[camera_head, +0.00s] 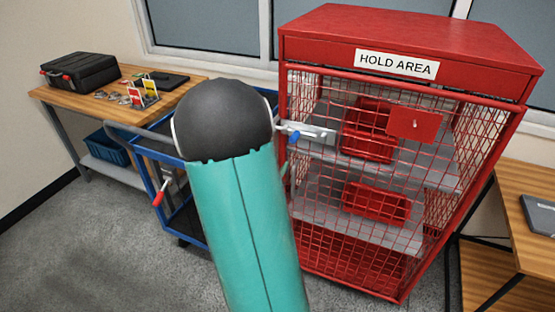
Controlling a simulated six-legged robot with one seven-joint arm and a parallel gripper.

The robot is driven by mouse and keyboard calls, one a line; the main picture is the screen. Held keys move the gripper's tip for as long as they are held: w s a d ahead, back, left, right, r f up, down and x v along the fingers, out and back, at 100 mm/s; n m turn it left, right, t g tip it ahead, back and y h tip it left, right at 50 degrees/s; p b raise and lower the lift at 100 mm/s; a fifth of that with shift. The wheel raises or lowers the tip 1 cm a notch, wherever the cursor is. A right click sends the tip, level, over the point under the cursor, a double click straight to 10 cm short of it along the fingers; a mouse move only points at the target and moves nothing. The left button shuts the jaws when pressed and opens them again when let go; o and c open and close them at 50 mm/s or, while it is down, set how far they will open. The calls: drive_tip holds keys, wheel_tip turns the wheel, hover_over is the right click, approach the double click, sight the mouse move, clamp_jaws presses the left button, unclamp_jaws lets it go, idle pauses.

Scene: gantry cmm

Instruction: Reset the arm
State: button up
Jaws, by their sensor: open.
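My arm (245,230) rises from the bottom middle of the view as a teal link topped by a black rounded joint (222,118). It covers part of the blue cart and the left edge of the red cage.
A red mesh cage (410,45) marked HOLD AREA stands close at right, with red bins inside and a metal latch (312,134) on its left side. A blue cart (180,160) is behind my arm. A wooden bench (60,93) bears a black case (80,72). Grey floor (80,250) is clear at lower left.

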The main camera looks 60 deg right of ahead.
idle(0.7)
drive_tip(key=w+a+r+n+t+y, duration=0.4)
drive_tip(key=w+a+n+t+y, duration=0.15)
drive_tip(key=w+a, duration=0.45)
drive_tip(key=w+a+r+n+t+y, duration=0.15)
drive_tip(key=a+n+y, duration=0.25)
drive_tip(key=a, duration=0.5)
drive_tip(key=w+a+r+n+t+y, duration=0.1)
drive_tip(key=w+a+r+n+y, duration=0.25)
drive_tip(key=a, duration=0.65)
drive_tip(key=s+a+r+n+g+y, duration=0.1)
drive_tip(key=s+a+n+g+y, duration=0.3)
drive_tip(key=s+a+n, duration=0.6)
drive_tip(key=s+a+g, duration=0.1)
drive_tip(key=s+a, duration=0.3)
drive_tip(key=s, duration=0.5)
drive_tip(key=shift+a+r+n+y, duration=0.25)
drive_tip(key=shift+r+n+y, duration=0.15)
